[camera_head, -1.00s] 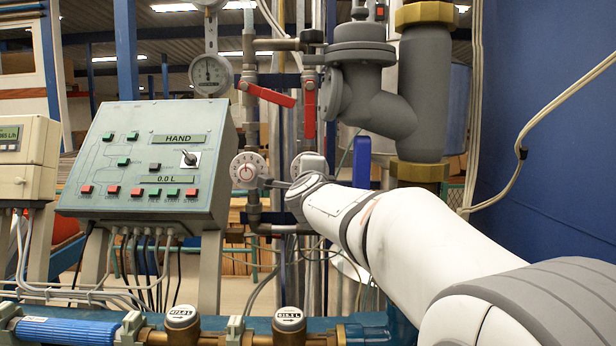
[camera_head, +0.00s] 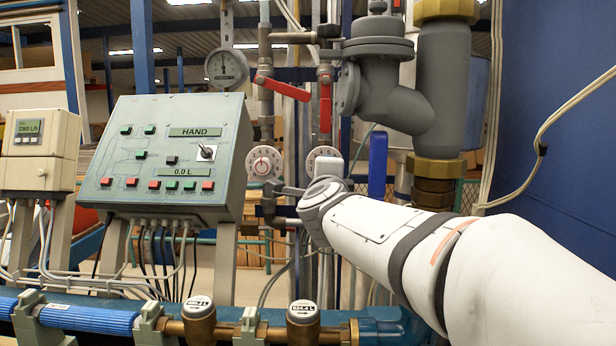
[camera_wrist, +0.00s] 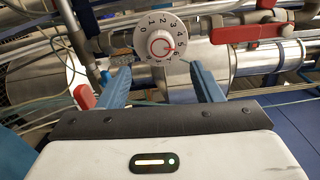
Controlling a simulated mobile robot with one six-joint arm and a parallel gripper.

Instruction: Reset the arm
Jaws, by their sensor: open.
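My arm (camera_head: 400,245) reaches in from the lower right of the head view toward the valves and pipes. In the wrist view my gripper (camera_wrist: 158,74) is open, with its two blue fingers apart and nothing between them. A white numbered dial (camera_wrist: 158,38) with a red-ringed centre knob lies beyond the fingertips, and the fingers do not appear to touch it. In the head view two such dials, a left one (camera_head: 264,163) and a right one (camera_head: 323,160), are near the arm's end. My fingers are mostly hidden there.
A control panel (camera_head: 170,158) reading HAND and 0.0 L stands at left, beside a grey meter box (camera_head: 40,145). Red valve handles (camera_head: 282,88) and a thick grey pipe (camera_head: 442,90) stand close around the arm. Blue-brass piping (camera_head: 375,325) runs along the bottom.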

